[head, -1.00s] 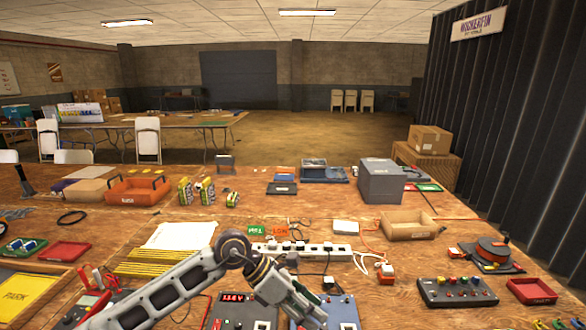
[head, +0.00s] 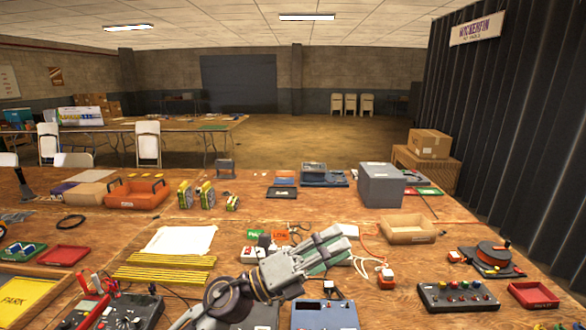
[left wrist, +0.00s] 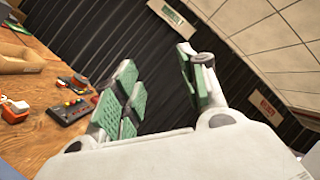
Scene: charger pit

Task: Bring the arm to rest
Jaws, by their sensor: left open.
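My left arm comes in from the bottom of the head view. Its gripper (head: 328,247) is raised over the middle of the table (head: 90,228), pointing to the right and away. In the left wrist view the green-padded fingers of this gripper (left wrist: 155,95) stand apart with nothing between them. My right gripper does not show in either view.
Near the arm are a blue control box (head: 325,315), yellow rods (head: 165,268) and an orange-and-white plug (head: 386,278).

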